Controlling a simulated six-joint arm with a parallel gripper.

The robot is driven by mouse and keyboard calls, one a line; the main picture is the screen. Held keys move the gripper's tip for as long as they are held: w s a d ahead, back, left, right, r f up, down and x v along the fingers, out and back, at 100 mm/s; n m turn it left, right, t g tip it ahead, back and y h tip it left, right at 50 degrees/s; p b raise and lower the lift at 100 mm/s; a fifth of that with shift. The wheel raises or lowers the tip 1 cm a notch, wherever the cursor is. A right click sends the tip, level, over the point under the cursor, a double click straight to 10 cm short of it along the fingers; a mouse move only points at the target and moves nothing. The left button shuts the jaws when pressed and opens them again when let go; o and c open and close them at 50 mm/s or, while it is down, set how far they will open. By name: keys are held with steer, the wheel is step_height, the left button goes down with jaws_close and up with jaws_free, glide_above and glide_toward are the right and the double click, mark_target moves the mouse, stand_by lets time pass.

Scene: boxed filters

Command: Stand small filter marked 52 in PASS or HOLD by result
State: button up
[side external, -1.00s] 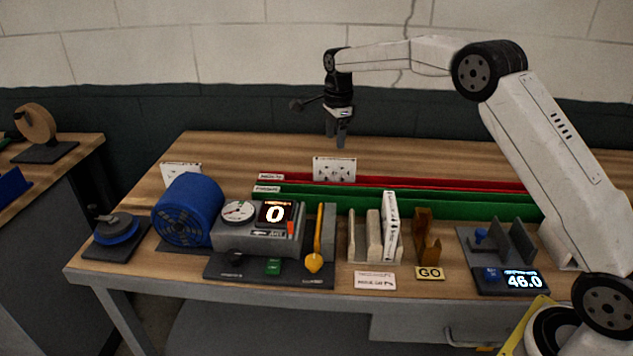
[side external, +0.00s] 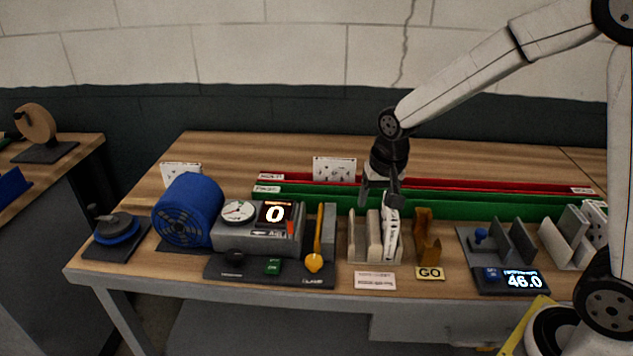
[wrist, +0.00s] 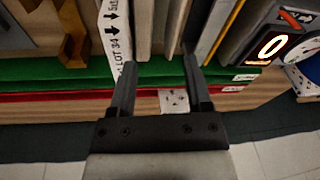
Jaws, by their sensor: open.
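A thin white filter (side external: 391,232) stands upright in a pale slotted rack (side external: 358,250) at the front middle of the bench. Its edge, with arrows and "LOT 34", shows in the wrist view (wrist: 115,38); I cannot read a 52.
Left stand a blue blower (side external: 187,212) and a tester (side external: 250,240) reading 0, with a dial and yellow lever (side external: 315,250). Right are a brown GO gauge (side external: 426,240), a unit reading 46.0 (side external: 520,281) and a rack of packs (side external: 565,240). A spotted white card (side external: 334,168) stands behind.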

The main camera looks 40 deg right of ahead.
steer(key=s+a+f+n, duration=0.1)
steer(key=s+f+n, duration=0.2)
steer(key=s, duration=0.9)
steer(key=n, duration=0.3)
steer(key=shift+a+f+t, duration=0.2)
steer(key=shift+a+t, duration=0.1)
steer(key=shift+a, duration=0.05)
